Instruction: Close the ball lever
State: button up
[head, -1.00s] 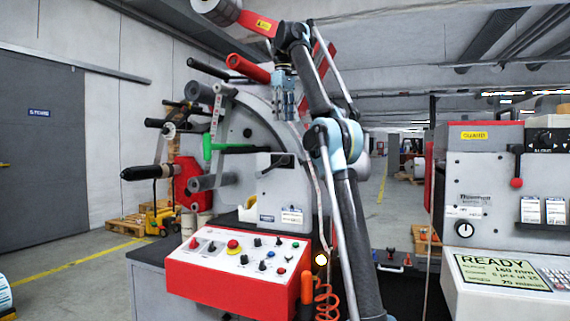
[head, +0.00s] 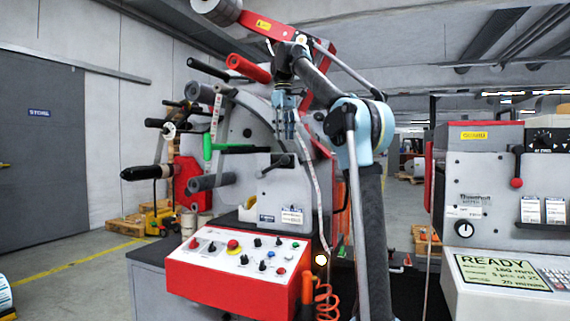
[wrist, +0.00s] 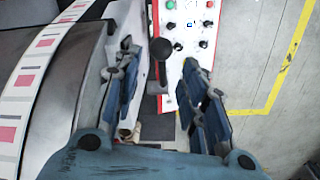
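The ball lever is a dark lever with a round black knob. In the wrist view its ball (wrist: 160,48) and short stem lie between my fingers, with a gap on both sides. In the head view the lever (head: 284,160) sits low on the grey machine front, above the white label. My gripper (head: 286,136) points down just above it; in the wrist view the blue fingers (wrist: 159,58) are spread open and hold nothing. I cannot tell from these frames how far the fingertips are above the ball.
The red control panel (head: 240,268) with knobs and buttons lies below the lever. A striped label web (wrist: 38,70) runs over a roller close to my left finger. A green handle (head: 207,148) and grey rollers (head: 202,183) stick out to the left.

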aim_at(285, 159)
notch_tip(285, 159, down, 10)
jog(key=shift+w+d+f, duration=0.15)
jog(key=shift+f, duration=0.05)
dwell(0.4)
grip_shut()
